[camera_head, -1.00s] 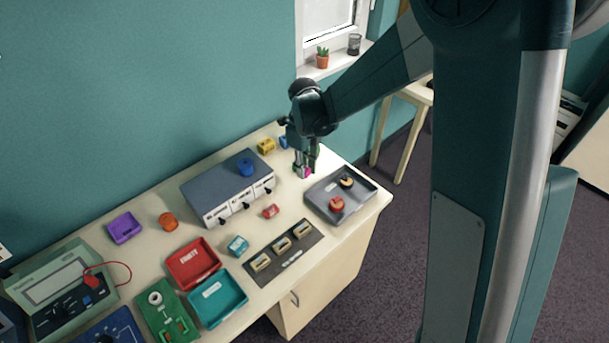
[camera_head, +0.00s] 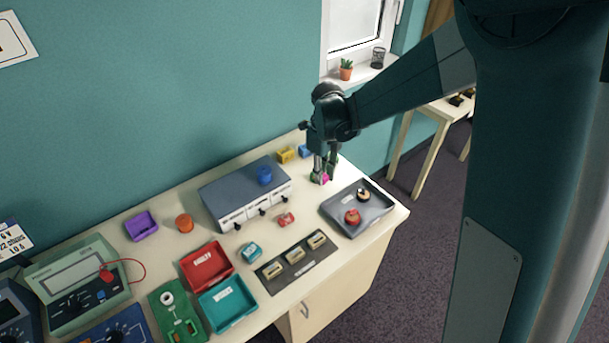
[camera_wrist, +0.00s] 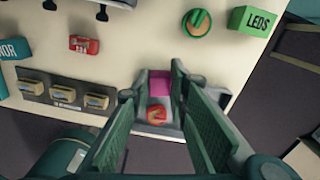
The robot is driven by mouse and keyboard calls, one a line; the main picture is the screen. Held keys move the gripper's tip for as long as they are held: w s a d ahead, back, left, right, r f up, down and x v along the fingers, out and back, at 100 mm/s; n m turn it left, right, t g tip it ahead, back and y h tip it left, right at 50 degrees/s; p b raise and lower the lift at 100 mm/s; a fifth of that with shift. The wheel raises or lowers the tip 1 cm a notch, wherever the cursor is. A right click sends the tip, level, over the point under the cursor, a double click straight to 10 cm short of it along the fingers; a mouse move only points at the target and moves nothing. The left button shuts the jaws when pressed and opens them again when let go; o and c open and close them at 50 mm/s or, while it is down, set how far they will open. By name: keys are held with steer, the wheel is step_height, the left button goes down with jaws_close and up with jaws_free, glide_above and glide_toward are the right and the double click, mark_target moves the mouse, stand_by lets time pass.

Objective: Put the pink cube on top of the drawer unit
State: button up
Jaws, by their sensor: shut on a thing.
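The pink cube (camera_head: 325,179) is at my gripper's fingertips, near the table's back right, partly hidden by the fingers. In the wrist view the pink cube (camera_wrist: 159,83) sits between the fingertips. My gripper (camera_head: 323,171) is shut on it; I cannot tell whether the cube touches the table. The drawer unit (camera_head: 232,190) is grey with white drawer fronts and stands left of my gripper. A blue round thing (camera_head: 264,176) stands on the right part of its top.
A grey tray (camera_head: 337,214) with a red item (camera_head: 352,216) lies right of my gripper. Yellow (camera_head: 286,155) and blue (camera_head: 305,151) items stand behind it. In the wrist view a green LEDS box (camera_wrist: 250,21) is near. Red (camera_head: 196,258) and teal (camera_head: 226,303) trays lie in front.

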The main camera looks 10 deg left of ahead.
steer(key=shift+a, duration=0.15)
steer(key=a+r+n+p, duration=0.1)
steer(key=a+n, duration=0.1)
steer(key=a, duration=0.3)
steer(key=s+a+r+n, duration=0.1)
steer(key=a+r+n, duration=0.1)
steer(key=a+n, duration=0.1)
steer(key=s+a+r+n+p, duration=0.1)
steer(key=a+r+n, duration=0.1)
steer(key=a, duration=0.4)
steer(key=shift+a+n+p, duration=0.3)
steer(key=shift+a+n, duration=0.05)
steer(key=shift+n, duration=0.25)
steer(key=s+a+r+n+p, duration=0.1)
steer(key=s+a+r+n, duration=0.1)
steer(key=a, duration=0.4)
steer(key=s+a+r+n+p, duration=0.1)
steer(key=s+a+n, duration=0.1)
steer(key=a+n, duration=0.3)
steer(key=shift+s+a+r, duration=0.2)
steer(key=shift+a+r, duration=0.15)
steer(key=shift+a, duration=0.3)
glide_above(241, 190)
steer(key=shift+f, duration=3.15)
steer(key=shift+f, duration=1.85)
steer(key=shift+f, duration=0.2)
